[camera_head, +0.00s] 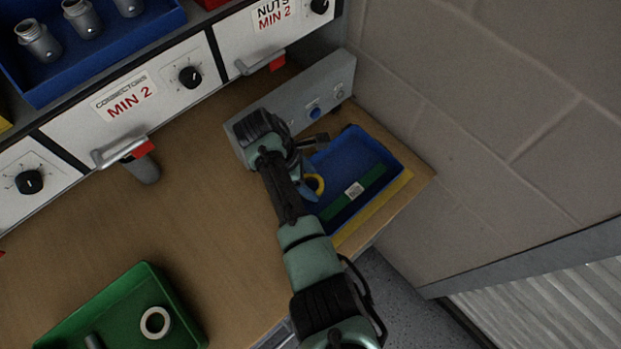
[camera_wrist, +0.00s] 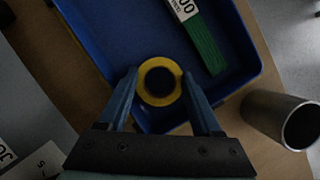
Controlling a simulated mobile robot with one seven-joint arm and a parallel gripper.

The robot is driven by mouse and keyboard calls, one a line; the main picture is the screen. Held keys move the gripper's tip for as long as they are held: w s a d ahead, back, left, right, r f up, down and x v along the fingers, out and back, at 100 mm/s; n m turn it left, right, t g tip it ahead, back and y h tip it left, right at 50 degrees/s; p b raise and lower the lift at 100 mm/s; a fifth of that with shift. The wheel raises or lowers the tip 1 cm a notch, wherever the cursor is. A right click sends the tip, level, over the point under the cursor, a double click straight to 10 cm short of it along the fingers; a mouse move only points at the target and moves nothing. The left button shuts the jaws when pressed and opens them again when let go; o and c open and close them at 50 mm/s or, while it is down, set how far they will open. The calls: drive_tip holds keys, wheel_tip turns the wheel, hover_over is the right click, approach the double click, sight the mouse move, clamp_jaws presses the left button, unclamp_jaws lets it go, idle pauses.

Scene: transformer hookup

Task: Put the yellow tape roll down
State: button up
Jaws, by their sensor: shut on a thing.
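The yellow tape roll (camera_wrist: 143,92) is a ring with a dark centre. It sits between the two blue fingers of my gripper (camera_wrist: 160,97) in the wrist view. In the head view the tape roll (camera_head: 319,184) shows in part beside my gripper (camera_head: 310,182), at the left side of the blue tray (camera_head: 374,138). My gripper is shut on the tape roll. In the wrist view the blue tray (camera_wrist: 262,62) lies below the tape roll. I cannot tell whether the roll touches the tray floor.
A green strip with a white label (camera_head: 370,186) lies in the blue tray. A metal cylinder (camera_wrist: 281,117) stands close to the tray. A grey panel with knobs (camera_head: 290,103) is behind. A green tray (camera_head: 115,306) holds a white ring (camera_head: 146,327). The wooden bench middle is clear.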

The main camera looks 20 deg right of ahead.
drive_tip(key=shift+f, duration=0.2)
drive_tip(key=o, duration=1.1)
drive_tip(key=v, duration=1.2)
drive_tip(key=shift+r, duration=0.1)
